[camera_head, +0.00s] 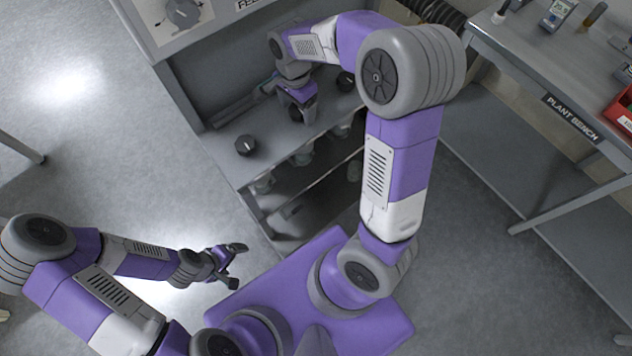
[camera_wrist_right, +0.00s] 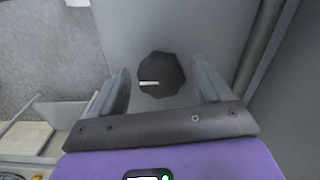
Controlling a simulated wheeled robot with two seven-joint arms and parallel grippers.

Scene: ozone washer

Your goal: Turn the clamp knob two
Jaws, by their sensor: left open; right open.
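In the right wrist view a dark, many-sided knob (camera_wrist_right: 161,74) with a white pointer line toward the left sits on a grey surface. My right gripper (camera_wrist_right: 163,84) is open, with one finger on each side of the knob and gaps visible between. In the head view my right gripper (camera_head: 298,114) is over the grey bench top (camera_head: 272,150), and hides the knob beneath it. Other black knobs stand to its left (camera_head: 245,145) and right (camera_head: 345,82). No number on any knob is readable. My left gripper (camera_head: 235,265) is open and empty over the floor.
Several clear jar-like items (camera_head: 302,156) sit under the bench's front edge. A panel with a large grey dial (camera_head: 183,13) stands at the back left. The plant bench (camera_head: 570,90) at right holds small items and a red bin (camera_head: 622,110). Floor at left is mostly clear.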

